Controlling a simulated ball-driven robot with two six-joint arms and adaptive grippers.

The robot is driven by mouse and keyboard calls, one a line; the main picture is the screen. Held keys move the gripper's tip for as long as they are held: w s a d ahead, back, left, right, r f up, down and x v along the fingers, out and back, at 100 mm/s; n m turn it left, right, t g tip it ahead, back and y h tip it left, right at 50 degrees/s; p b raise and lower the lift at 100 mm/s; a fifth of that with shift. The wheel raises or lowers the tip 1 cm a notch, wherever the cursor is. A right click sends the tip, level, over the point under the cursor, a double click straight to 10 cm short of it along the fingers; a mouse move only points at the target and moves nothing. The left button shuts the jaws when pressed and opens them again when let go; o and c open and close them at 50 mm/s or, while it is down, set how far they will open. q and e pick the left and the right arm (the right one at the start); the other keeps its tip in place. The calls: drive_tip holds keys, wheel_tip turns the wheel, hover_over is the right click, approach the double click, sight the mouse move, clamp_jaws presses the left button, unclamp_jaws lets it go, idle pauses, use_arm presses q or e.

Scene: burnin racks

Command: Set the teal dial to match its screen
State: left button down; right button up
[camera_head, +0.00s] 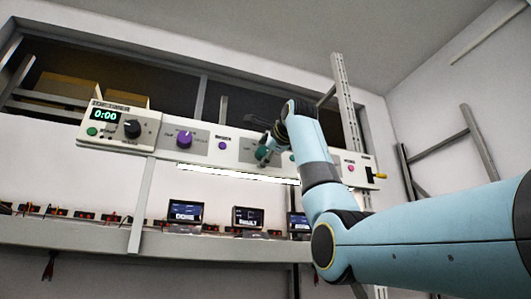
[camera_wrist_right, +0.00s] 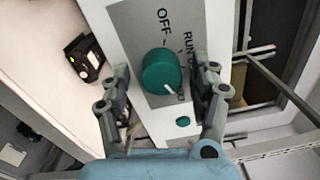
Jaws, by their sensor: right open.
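The teal dial (camera_wrist_right: 160,72) is a round knob on a grey plate in the right wrist view. Its white pointer aims down and right, away from the OFF and RUN labels, near a third mark mostly hidden by my finger. In the head view the dial (camera_head: 261,154) is partly covered by my right gripper (camera_head: 268,147). The open fingers of the right gripper (camera_wrist_right: 163,78) stand on either side of the dial, with a visible gap on each side. Small screens (camera_head: 247,217) stand below the panel; their text is too small to read surely. My left gripper is not in view.
The white panel also carries a timer display (camera_head: 103,115), a black knob (camera_head: 132,128), a purple dial (camera_head: 184,139) and small buttons. A small teal button (camera_wrist_right: 183,121) sits close to the dial. A yellow-handled part (camera_head: 376,176) sticks out at the panel's right end.

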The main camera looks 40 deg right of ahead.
drive_tip(key=shift+s, duration=0.1)
drive_tip(key=v, duration=1.1)
drive_tip(key=shift+s, duration=0.4)
